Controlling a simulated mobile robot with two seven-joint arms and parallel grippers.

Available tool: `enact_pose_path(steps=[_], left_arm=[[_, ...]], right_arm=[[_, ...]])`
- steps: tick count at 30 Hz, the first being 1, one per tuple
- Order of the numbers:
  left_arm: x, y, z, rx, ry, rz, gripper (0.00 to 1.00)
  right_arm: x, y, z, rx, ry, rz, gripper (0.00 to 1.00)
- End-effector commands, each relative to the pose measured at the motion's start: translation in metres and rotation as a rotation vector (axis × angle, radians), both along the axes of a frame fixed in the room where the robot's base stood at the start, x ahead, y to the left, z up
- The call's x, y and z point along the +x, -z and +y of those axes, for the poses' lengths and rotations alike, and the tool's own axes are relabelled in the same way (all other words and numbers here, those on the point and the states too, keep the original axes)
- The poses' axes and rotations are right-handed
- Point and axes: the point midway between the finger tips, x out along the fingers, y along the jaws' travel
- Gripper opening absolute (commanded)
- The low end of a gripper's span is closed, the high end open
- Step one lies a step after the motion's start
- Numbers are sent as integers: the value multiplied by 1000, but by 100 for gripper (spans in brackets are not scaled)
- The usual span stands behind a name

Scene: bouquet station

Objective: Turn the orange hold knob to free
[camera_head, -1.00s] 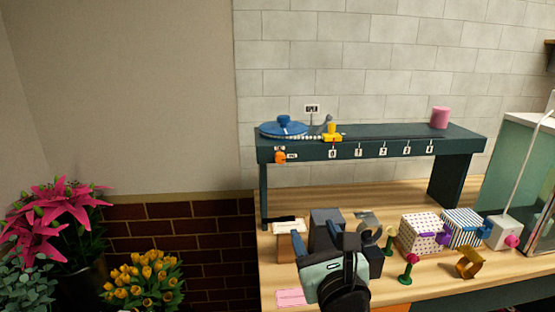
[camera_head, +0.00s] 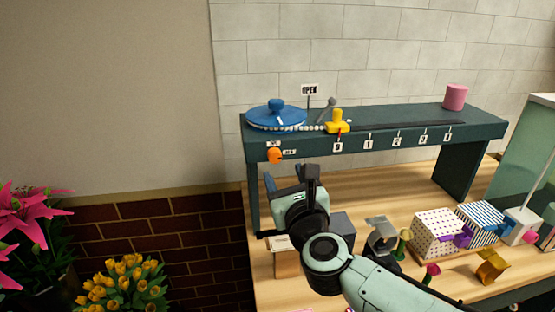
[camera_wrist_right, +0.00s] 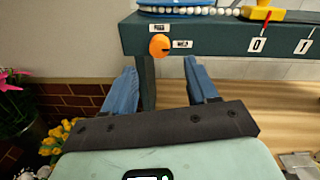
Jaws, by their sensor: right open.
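The orange hold knob (camera_head: 274,156) sits on the front face of the dark green raised shelf (camera_head: 400,142), near its left end. Small white labels are above it and to its right, too small to read. In the right wrist view the knob (camera_wrist_right: 159,46) shows just beyond and above the fingertips, with a notch in its left side. My right gripper (camera_head: 284,177) is open and empty, below and in front of the knob and apart from it. Its two blue fingers also show in the wrist view (camera_wrist_right: 160,74). My left gripper is out of view.
On the shelf are a blue disc (camera_head: 276,117) with a bead ring, an "OPEN" sign (camera_head: 309,90), a yellow slider (camera_head: 338,121) by numbered marks, and a pink cylinder (camera_head: 455,97). Patterned boxes (camera_head: 437,231) stand on the wooden counter at right. Flowers (camera_head: 122,284) are lower left.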

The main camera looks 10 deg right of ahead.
Motion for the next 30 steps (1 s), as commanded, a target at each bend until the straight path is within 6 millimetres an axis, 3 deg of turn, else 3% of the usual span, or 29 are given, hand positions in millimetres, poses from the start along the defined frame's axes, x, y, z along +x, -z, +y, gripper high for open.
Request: enact_pose_path(steps=[3, 9, 22, 23, 27, 30], left_arm=[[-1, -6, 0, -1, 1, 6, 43], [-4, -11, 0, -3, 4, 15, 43], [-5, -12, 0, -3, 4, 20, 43], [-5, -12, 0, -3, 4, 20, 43], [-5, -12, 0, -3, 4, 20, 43], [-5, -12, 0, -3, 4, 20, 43]], right_arm=[[26, -1, 2, 1, -2, 2, 58], [53, -1, 4, 0, -1, 0, 58], [63, 0, 4, -1, 0, -1, 58], [63, 0, 4, -1, 0, -1, 52], [63, 0, 4, -1, 0, -1, 6], [63, 0, 4, -1, -1, -1, 2]])
